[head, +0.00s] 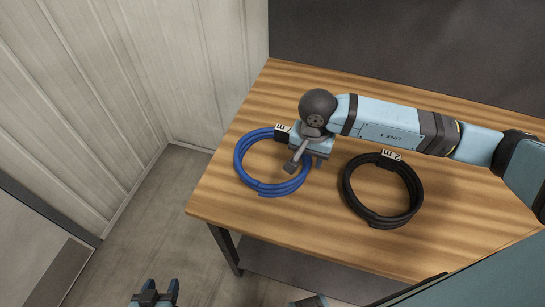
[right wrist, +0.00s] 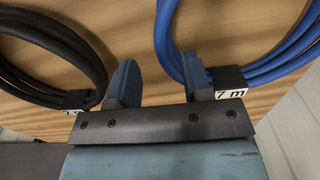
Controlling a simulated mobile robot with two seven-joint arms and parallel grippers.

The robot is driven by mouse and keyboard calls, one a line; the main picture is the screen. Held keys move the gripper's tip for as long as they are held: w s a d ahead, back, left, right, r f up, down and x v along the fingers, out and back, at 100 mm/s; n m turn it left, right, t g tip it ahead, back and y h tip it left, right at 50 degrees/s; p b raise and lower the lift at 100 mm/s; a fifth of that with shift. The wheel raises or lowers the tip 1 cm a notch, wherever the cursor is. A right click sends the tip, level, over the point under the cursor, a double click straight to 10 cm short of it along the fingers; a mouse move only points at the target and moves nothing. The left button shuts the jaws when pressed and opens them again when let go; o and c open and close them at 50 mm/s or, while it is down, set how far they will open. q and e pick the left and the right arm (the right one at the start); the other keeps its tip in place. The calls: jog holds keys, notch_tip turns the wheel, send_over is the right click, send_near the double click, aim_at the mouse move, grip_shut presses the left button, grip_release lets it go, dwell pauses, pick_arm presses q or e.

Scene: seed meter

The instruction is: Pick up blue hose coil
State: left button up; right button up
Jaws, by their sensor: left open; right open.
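The blue hose coil (head: 244,173) lies flat on the left part of the wooden table. Its dark tag reads "7 m" in the right wrist view, where the coil (right wrist: 168,40) shows at the upper right. My right gripper (head: 308,158) is open over the coil's right side. I cannot tell how far down the fingers reach. My left gripper (head: 154,292) is open and empty, low at the front, away from the table.
A black hose coil (head: 350,198) with a tagged band lies to the right of the blue one; it also shows in the right wrist view (right wrist: 75,40). The wooden table (head: 280,233) has bare room at its front and back. A pale panelled wall (head: 90,80) stands at left.

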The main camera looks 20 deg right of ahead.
aim_at(305, 165)
jog(key=shift+w+a+f+p, duration=0.15)
jog(key=shift+f+p, duration=0.15)
jog(key=shift+f, duration=1.25)
jog(key=shift+w+f+p, duration=0.1)
jog(key=shift+f+p, duration=0.15)
jog(key=shift+f, duration=1.3)
grip_shut()
